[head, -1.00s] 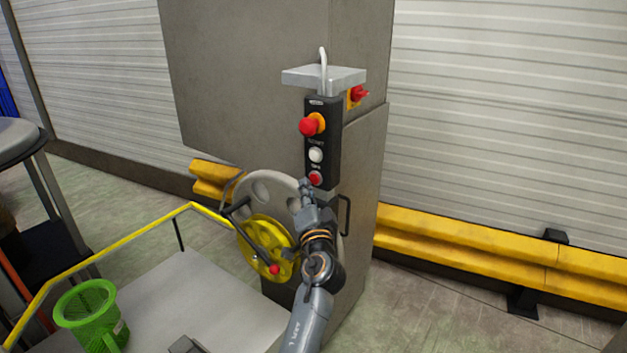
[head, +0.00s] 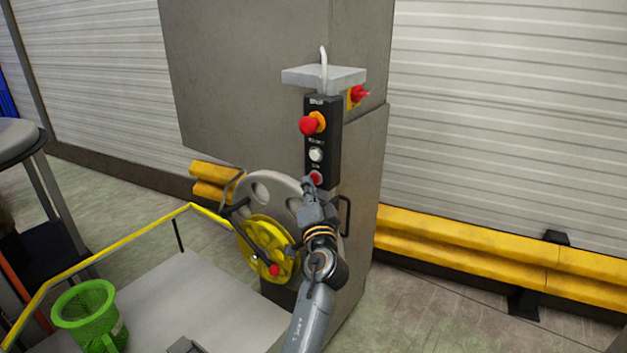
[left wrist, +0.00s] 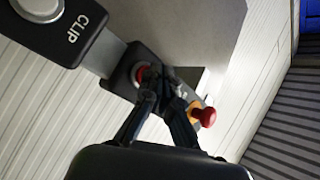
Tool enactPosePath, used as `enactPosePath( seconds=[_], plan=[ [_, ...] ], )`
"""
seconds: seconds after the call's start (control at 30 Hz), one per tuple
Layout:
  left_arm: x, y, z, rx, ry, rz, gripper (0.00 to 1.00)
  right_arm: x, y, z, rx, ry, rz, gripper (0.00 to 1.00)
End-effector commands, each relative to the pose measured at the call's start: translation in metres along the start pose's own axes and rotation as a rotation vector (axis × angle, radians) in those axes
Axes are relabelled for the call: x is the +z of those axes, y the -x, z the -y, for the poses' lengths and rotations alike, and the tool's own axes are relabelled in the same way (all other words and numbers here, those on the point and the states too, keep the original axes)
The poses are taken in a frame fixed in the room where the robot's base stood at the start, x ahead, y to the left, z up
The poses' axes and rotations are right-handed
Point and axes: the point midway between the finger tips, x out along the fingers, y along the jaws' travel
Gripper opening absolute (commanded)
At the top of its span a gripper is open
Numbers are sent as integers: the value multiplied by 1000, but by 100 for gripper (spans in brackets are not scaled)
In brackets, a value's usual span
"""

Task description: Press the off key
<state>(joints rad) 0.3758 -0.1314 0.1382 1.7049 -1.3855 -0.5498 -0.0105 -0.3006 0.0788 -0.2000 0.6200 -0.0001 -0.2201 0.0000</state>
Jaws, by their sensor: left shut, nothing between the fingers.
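A black control box (head: 335,160) hangs upright on the grey machine. The lowest key on its front is a red key (head: 315,178), with a white key (head: 316,154) above it and a red mushroom knob on an orange collar (head: 309,125) higher up. The key labels are too small to read. My left gripper (head: 309,185) is shut and empty, its tips just below the red key. In the left wrist view, the fingertips (left wrist: 166,78) are beside a red key (left wrist: 143,74) and partly cover it; I cannot tell whether they touch. My right gripper is out of view.
A yellow handwheel (head: 262,232) stands left of my forearm. A grey shelf (head: 322,76) juts out above the box, and a red switch (head: 359,94) is on the machine's side. A green basket (head: 88,305) stands lower left. In the left wrist view, a part marked CLIP (left wrist: 75,28) is upper left.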

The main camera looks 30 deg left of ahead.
Motion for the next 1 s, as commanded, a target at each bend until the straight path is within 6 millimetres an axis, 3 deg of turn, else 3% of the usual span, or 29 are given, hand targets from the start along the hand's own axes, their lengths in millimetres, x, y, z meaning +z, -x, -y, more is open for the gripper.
enactPosePath(
  seconds=[1.0],
  plan=[
    [-4,-5,-4,0,0,-1,0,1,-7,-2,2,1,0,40]
  ],
)
